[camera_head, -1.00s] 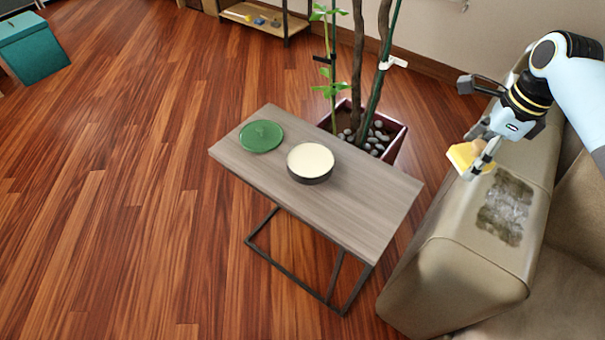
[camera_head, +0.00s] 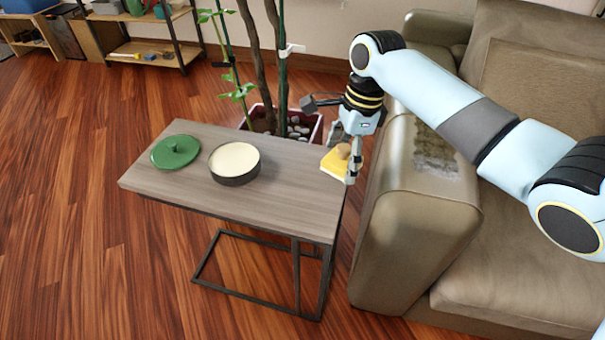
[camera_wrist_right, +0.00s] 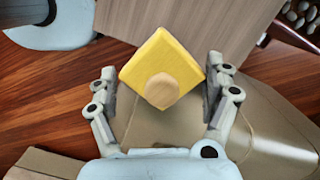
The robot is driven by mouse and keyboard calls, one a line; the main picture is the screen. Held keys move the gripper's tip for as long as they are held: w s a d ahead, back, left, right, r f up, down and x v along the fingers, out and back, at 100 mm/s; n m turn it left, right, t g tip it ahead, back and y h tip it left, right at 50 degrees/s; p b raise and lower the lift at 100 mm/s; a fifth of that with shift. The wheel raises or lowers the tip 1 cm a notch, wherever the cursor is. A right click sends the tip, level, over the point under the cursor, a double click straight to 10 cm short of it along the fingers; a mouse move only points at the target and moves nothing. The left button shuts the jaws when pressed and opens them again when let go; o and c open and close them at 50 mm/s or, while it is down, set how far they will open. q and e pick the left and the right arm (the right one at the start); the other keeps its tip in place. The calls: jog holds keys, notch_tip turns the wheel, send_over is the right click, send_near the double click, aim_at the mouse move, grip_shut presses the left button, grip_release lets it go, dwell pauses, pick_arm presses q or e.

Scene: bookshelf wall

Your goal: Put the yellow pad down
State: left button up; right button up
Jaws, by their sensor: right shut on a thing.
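The yellow pad (camera_head: 334,165) is a square block with a rounded wooden knob on top. My right gripper (camera_head: 350,166) is shut on it; in the right wrist view the pad (camera_wrist_right: 157,52) sits between the two fingers (camera_wrist_right: 161,85), with the knob toward the camera. In the head view the pad appears at the right end of the small grey-brown table (camera_head: 290,206); I cannot tell whether it touches the top. My left gripper is not in view.
A green round lid (camera_head: 175,150) and a round dark tin with a cream-coloured top (camera_head: 234,163) stand on the table's left half. A potted plant (camera_head: 290,125) stands behind. The sofa (camera_head: 410,240), with a grey smudge on its armrest (camera_head: 433,150), is to the right. The table's right half is clear.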

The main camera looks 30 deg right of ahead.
jog(key=b, duration=0.2)
send_over(309, 184)
jog(key=f, duration=0.4)
jog(key=shift+d+f, duration=0.2)
jog(key=shift+d, duration=0.1)
notch_tip(309, 184, down, 3)
jog(key=shift+f+b, duration=0.1)
jog(key=shift+b, duration=0.55)
jog(key=shift+f, duration=0.4)
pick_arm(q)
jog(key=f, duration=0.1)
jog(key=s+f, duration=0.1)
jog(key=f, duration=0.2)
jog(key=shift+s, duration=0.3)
pick_arm(e)
jog(key=shift+r, duration=0.1)
jog(key=o, duration=1.2)
